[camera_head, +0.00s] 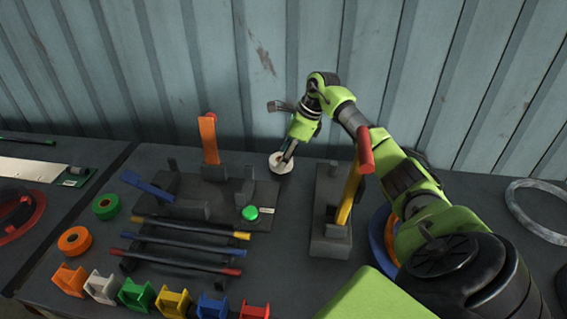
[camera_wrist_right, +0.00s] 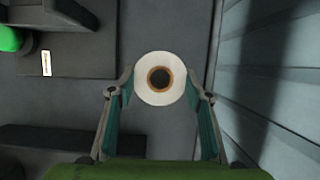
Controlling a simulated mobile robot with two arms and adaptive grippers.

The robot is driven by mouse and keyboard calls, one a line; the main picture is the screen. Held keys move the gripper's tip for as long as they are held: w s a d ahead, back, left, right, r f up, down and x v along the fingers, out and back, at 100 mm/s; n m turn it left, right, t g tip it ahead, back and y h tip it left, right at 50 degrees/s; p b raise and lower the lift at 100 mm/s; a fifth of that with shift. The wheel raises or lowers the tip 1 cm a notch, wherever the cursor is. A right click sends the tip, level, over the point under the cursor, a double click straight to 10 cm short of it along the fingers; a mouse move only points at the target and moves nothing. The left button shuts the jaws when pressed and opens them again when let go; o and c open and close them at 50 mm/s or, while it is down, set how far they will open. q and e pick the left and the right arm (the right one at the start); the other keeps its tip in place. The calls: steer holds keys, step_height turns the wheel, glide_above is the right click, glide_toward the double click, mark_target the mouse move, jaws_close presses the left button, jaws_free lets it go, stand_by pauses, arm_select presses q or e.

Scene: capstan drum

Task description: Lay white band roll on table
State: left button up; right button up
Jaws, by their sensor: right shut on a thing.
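The white band roll (camera_head: 282,163) is at the back of the table (camera_head: 300,209), right of the dark fixture. It also shows in the right wrist view (camera_wrist_right: 160,78), flat side facing the camera, with a dark hole in its middle. My right gripper (camera_head: 287,157) reaches down onto the roll. In the right wrist view its fingers (camera_wrist_right: 160,84) are on either side of the roll and shut on it. Whether the roll touches the table or hangs just above it, I cannot tell. My left gripper is not in view.
A dark fixture (camera_head: 224,206) with an orange lever (camera_head: 209,139) and a green button (camera_head: 250,213) stands left of the roll. A grey block stand (camera_head: 327,240) is to the right. Green (camera_head: 105,206) and orange (camera_head: 74,240) rolls lie at left. The corrugated wall (camera_head: 290,60) is close behind.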

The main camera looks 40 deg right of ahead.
steer(key=shift+w+f, duration=0.1)
steer(key=shift+f, duration=0.7)
steer(key=shift+f+b, duration=0.2)
steer(key=shift+b, duration=0.1)
steer(key=o, duration=1.2)
steer(key=shift+c, duration=0.2)
steer(key=shift+r, duration=0.1)
steer(key=shift+r, duration=0.3)
steer(key=v, duration=1.1)
steer(key=shift+s+r+b, duration=0.2)
steer(key=shift+r+b, duration=0.15)
steer(key=shift+d, duration=0.15)
